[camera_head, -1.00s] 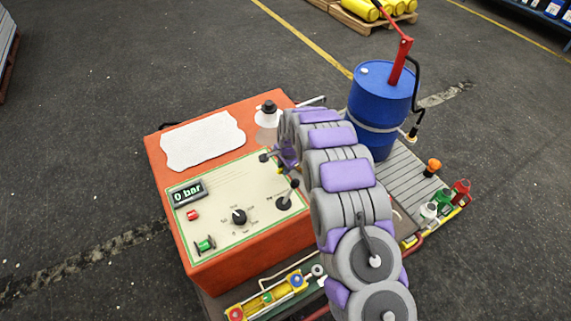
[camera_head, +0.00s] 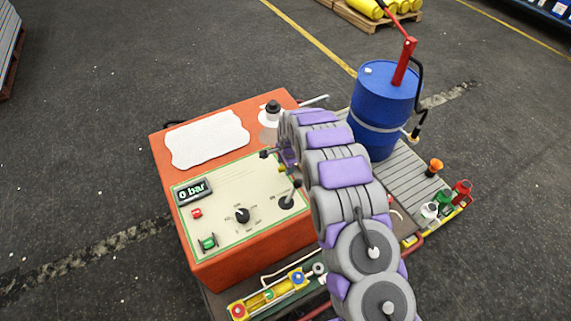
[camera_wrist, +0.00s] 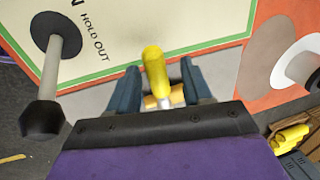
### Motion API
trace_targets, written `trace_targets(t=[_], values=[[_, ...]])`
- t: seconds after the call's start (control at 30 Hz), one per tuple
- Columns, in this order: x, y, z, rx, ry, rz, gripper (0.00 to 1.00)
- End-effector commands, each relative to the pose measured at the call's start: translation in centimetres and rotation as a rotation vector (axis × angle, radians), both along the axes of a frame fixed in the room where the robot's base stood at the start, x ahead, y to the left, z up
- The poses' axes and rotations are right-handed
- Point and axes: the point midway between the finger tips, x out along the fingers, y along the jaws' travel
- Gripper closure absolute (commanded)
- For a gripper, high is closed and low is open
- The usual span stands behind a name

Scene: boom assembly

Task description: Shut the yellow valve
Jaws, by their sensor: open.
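The yellow valve (camera_wrist: 154,68) has a rounded yellow handle on a short metallic stem, with an orange-yellow part behind it. In the wrist view it stands between the two dark fingers of my gripper (camera_wrist: 159,78). My gripper is open, with a finger on each side of the handle. Whether either finger touches the handle, I cannot tell. In the head view only a small yellow bit of the valve (camera_head: 281,168) shows at the right edge of the panel, and my arm hides most of it and my gripper.
A black-knobbed lever (camera_wrist: 42,118) stands close left of my gripper in the wrist view. The display (camera_head: 193,191) reads 0 bar. A blue drum (camera_head: 380,105) stands right of my arm.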

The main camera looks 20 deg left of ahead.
Motion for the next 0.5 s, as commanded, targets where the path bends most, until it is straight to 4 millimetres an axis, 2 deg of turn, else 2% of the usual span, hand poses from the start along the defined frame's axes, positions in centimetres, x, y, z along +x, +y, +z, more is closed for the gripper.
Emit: trace_targets(t=[0.17, 0.27, 0.5], values=[[0.0, -0.1, 0.2, 0.001, 0.001, 0.0, 0.5], [-0.1, -0.2, 1.1, 0.001, -0.001, 0.0, 0.5], [-0.6, -0.9, 5.4, 0.0, 0.0, -0.001, 0.5]])
